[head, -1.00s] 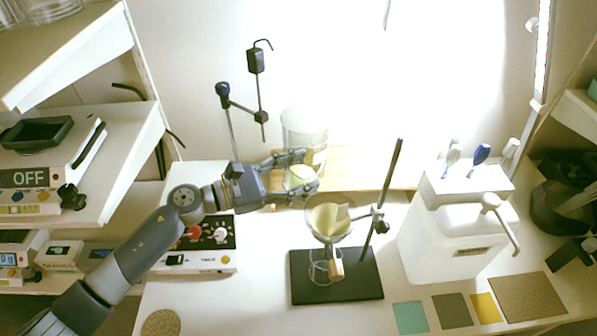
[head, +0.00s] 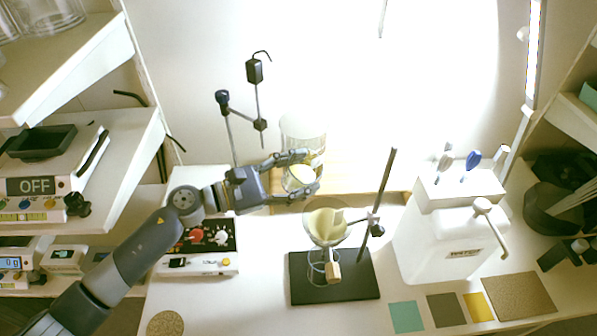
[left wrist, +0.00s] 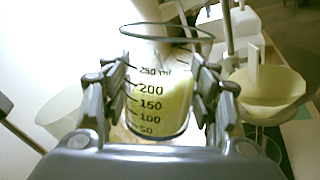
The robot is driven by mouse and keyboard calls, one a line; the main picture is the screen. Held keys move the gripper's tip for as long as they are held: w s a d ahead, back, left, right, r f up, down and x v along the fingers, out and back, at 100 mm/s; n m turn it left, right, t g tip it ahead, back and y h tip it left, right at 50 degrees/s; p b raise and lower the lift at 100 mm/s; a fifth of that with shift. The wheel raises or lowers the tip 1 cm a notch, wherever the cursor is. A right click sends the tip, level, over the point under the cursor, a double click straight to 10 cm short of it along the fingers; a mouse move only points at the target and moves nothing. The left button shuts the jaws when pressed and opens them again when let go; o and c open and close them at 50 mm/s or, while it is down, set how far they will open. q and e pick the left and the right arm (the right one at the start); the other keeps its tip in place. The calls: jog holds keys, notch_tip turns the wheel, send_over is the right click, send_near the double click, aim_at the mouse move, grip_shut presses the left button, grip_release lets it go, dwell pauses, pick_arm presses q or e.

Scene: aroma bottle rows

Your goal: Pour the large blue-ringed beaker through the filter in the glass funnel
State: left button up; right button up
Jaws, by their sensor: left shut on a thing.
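My left gripper (head: 303,172) is shut around a clear beaker (head: 299,181) holding pale yellow liquid. In the left wrist view the fingers (left wrist: 160,92) press both sides of this beaker (left wrist: 160,108). Its marks run to 250 ml, the liquid stands near the 200 mark, and its rim looks dark; a blue ring is not clear. It looks about upright, behind and left of the glass funnel. The funnel (head: 313,236) holds a pale yellow filter (head: 322,222) above a black stand base (head: 355,285). The filter also shows in the left wrist view (left wrist: 262,92).
A tall clear vessel (head: 302,128) stands behind the gripper. The stand's dark rod (head: 386,180) rises right of the funnel. A hotplate stirrer (head: 205,265) lies under my left arm. A white dispenser (head: 445,240) stands at right, with coloured squares (head: 407,317) in front.

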aim_at(291, 174)
pick_arm(q)
jog(key=shift+s+d+r+m+p, duration=0.15)
jog(key=shift+s+r+m+p, duration=0.2)
jog(key=shift+r+p, duration=0.4)
jog(key=shift+s+d+r+m+p, duration=0.15)
jog(key=shift+r+m+p, duration=0.35)
jog(key=shift+p, duration=0.4)
jog(key=shift+s+d+r+m+p, duration=0.1)
jog(key=shift+s+r+m+p, duration=0.2)
jog(key=shift+r+p, duration=0.45)
jog(key=shift+s+f+m+y, duration=0.1)
jog(key=shift+f+m+y, duration=0.3)
jog(key=shift+m, duration=0.45)
jog(key=shift+f+m, duration=0.35)
jog(key=shift+m, duration=0.35)
jog(key=shift+r+m+t+p, duration=0.3)
jog(key=shift+r+m+p, duration=0.1)
jog(key=shift+m+p, duration=0.4)
jog(key=shift+f, duration=0.1)
jog(key=shift+s+d+r+m+b, duration=0.1)
jog(key=shift+r+m+b, duration=0.45)
jog(key=shift+m+b, duration=0.2)
dwell(1.7)
jog(key=shift+s+d+f+m, duration=0.1)
jog(key=shift+s+m, duration=0.1)
jog(key=shift+m, duration=0.05)
dwell(0.5)
